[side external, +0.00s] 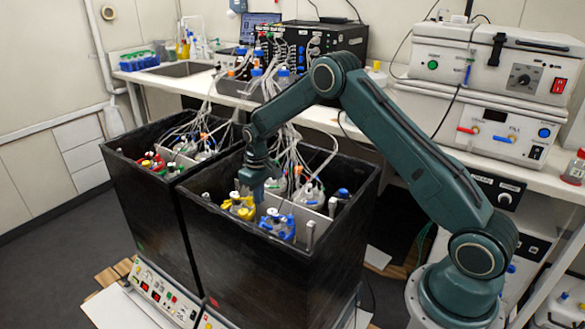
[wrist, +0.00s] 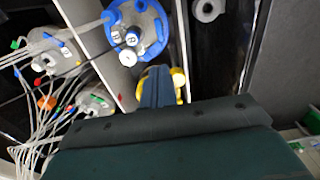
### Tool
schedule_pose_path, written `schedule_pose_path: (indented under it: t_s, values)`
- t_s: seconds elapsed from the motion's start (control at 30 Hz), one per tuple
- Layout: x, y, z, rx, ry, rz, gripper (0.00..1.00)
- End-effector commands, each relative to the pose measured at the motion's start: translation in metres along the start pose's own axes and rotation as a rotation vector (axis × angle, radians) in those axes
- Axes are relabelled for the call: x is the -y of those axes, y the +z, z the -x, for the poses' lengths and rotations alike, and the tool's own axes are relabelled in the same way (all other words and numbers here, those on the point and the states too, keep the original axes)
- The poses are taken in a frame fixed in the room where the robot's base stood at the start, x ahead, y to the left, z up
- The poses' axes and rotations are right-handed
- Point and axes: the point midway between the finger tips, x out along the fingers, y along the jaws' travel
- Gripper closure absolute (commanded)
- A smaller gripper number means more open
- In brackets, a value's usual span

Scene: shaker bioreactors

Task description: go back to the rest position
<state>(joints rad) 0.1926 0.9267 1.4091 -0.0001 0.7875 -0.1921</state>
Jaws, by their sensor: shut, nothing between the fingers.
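My gripper (side external: 257,196) points down into the right black shaker box, low over the vessels. In the wrist view its fingers (wrist: 158,76) are together with nothing between them. A yellow-capped vessel (side external: 239,206) is right beside the fingertips; in the wrist view it is partly hidden behind them (wrist: 178,84). A blue-capped vessel (side external: 278,224) stands in front and to the right; it shows in the wrist view at the top (wrist: 152,33). I cannot tell whether the fingers touch the yellow vessel.
The right black box (side external: 270,275) has high walls around my gripper. Tubes (side external: 291,150) run from the vessels up toward the bench. A second black box (side external: 150,212) stands at left. Stacked white instruments (side external: 480,95) stand on the bench behind my arm.

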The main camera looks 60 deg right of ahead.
Motion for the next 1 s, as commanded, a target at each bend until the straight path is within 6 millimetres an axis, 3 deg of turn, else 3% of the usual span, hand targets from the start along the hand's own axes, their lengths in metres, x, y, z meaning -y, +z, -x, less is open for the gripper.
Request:
schedule_pose_path:
  t_s: [0.47, 0.7, 1.0]
  values:
    - [0.028, 0.036, 0.127, -0.099, 0.015, 0.001, 1.00]
    - [0.043, 0.070, 0.183, -0.150, 0.019, 0.002, 1.00]
    - [0.061, 0.121, 0.239, -0.215, 0.021, 0.002, 1.00]
